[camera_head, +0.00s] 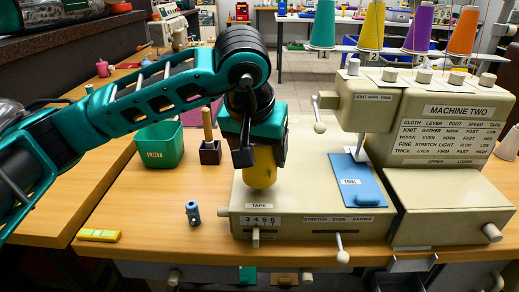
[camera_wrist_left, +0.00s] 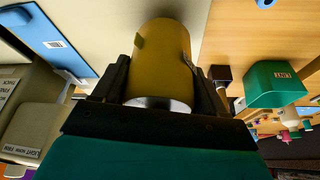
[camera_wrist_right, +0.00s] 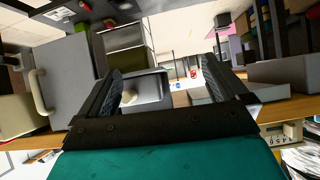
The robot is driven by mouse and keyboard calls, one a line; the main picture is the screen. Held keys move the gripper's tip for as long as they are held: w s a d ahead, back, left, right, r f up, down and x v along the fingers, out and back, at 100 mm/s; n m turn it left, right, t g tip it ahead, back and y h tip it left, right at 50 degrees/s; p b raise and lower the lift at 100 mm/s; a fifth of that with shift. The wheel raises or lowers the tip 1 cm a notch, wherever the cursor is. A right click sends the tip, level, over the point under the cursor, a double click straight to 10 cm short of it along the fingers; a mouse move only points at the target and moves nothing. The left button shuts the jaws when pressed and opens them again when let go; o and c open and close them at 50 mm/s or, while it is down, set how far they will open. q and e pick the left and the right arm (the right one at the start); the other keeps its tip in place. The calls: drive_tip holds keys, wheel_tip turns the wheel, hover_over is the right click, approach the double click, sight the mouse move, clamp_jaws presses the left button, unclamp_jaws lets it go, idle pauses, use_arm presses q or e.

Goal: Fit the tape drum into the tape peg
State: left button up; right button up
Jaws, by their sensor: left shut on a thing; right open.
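My left gripper (camera_head: 255,155) is shut on a yellow cylinder, the tape drum (camera_head: 260,168). The drum hangs upright from the fingers over the left end of the cream machine base, just behind the TAPE label (camera_head: 258,206). In the left wrist view the drum (camera_wrist_left: 162,60) sits between the two dark fingers. The tape peg cannot be made out; the drum and gripper cover that part of the base. Whether the drum touches the base I cannot tell. My right gripper (camera_wrist_right: 170,85) is open and empty, away from the machine, and does not show in the head view.
The green LINT bin (camera_head: 160,145) and a wooden-handled tool in a dark block (camera_head: 210,150) stand left of the drum. A small blue item (camera_head: 193,213) and a yellow block (camera_head: 98,235) lie in front. A blue TRIAL pad (camera_head: 357,182) lies right. Thread cones (camera_head: 370,28) stand behind.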

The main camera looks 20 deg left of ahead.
use_arm(q)
drive_tip(key=shift+f+b, duration=1)
drive_tip(key=shift+f, duration=0.1)
idle(0.3)
drive_tip(key=o, duration=1.2)
drive_tip(key=shift+r, duration=0.15)
drive_tip(key=shift+w+p+v, duration=0.15)
drive_tip(key=shift+p+v, duration=0.85)
drive_tip(key=shift+v, duration=0.7)
drive_tip(key=shift+w+p+v, duration=0.15)
drive_tip(key=shift+p+v, duration=0.8)
drive_tip(key=shift+v, duration=0.75)
drive_tip(key=shift+r, duration=0.1)
drive_tip(key=p+v, duration=0.2)
drive_tip(key=v, duration=1)
drive_tip(key=shift+s+d+r, duration=0.1)
drive_tip(key=shift+r, duration=0.3)
